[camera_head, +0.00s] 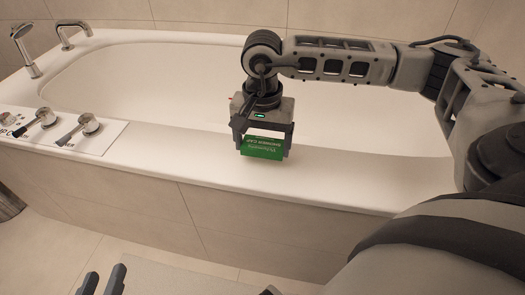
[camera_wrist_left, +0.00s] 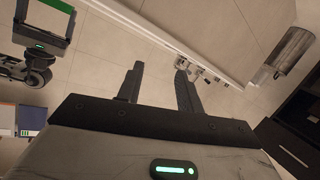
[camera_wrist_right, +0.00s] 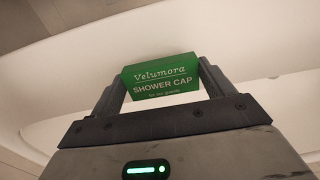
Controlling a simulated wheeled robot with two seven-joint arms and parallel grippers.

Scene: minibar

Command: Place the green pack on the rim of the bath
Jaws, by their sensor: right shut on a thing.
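The green pack (camera_head: 261,151), a small box with a white side, is held between the fingers of my right gripper (camera_head: 264,148). In the right wrist view the pack (camera_wrist_right: 160,77) reads "Velumora Shower Cap". It is at the front rim of the bath (camera_head: 345,170), near the middle. I cannot tell whether it touches the rim. My left gripper (camera_head: 104,276) is low at the bottom left, in front of the bath and away from the pack. In the left wrist view its fingers (camera_wrist_left: 157,78) are apart with nothing between them.
Chrome taps and a hand shower (camera_head: 27,50) stand at the bath's far left corner. Control knobs (camera_head: 89,124) sit on the left of the rim. The front rim right of the pack is clear. A metal bin (camera_wrist_left: 294,48) and dark furniture (camera_wrist_left: 295,140) show in the left wrist view.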

